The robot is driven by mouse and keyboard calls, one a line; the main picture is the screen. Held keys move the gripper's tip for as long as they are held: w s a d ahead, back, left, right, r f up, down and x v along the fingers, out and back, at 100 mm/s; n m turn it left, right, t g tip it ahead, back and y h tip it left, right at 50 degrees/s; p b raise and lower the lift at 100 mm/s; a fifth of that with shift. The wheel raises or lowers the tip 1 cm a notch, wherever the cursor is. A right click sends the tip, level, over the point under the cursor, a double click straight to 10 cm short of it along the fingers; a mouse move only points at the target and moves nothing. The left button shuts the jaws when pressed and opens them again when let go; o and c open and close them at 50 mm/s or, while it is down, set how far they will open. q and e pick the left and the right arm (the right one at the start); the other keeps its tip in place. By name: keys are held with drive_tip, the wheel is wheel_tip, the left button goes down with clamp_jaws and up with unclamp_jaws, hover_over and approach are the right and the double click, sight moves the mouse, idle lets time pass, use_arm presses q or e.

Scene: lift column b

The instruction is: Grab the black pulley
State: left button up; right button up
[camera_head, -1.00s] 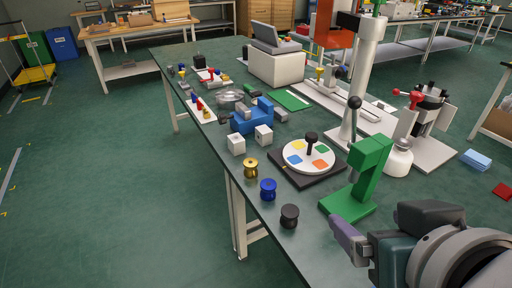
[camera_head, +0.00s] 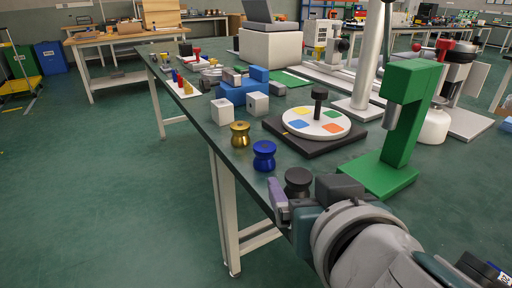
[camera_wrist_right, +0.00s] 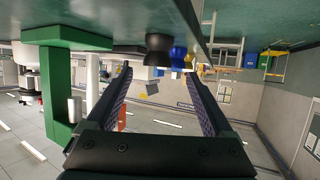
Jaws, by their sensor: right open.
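The black pulley (camera_head: 298,182) stands upright near the table's front edge, with its lower part hidden behind my right gripper in the head view. My right gripper (camera_head: 306,196) is open and empty, just on the near side of the pulley. The right wrist view is upside down. There the black pulley (camera_wrist_right: 158,45) appears beyond the open fingers (camera_wrist_right: 161,72), between them from side to side. I see no contact. My left gripper is out of view.
A blue pulley (camera_head: 264,156) and a gold pulley (camera_head: 240,135) stand in line behind the black one. A green bracket stand (camera_head: 397,150) rises close on the right. A turntable with coloured squares (camera_head: 316,124) sits behind. Open floor lies left of the table.

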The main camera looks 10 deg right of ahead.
sight(300, 177)
drive_tip(key=b+x, duration=0.1)
drive_tip(key=x, duration=0.4)
drive_tip(key=shift+w+d+f, duration=0.2)
drive_tip(key=shift+f, duration=0.1)
clamp_jaws()
idle(0.4)
drive_tip(key=shift+r, duration=0.1)
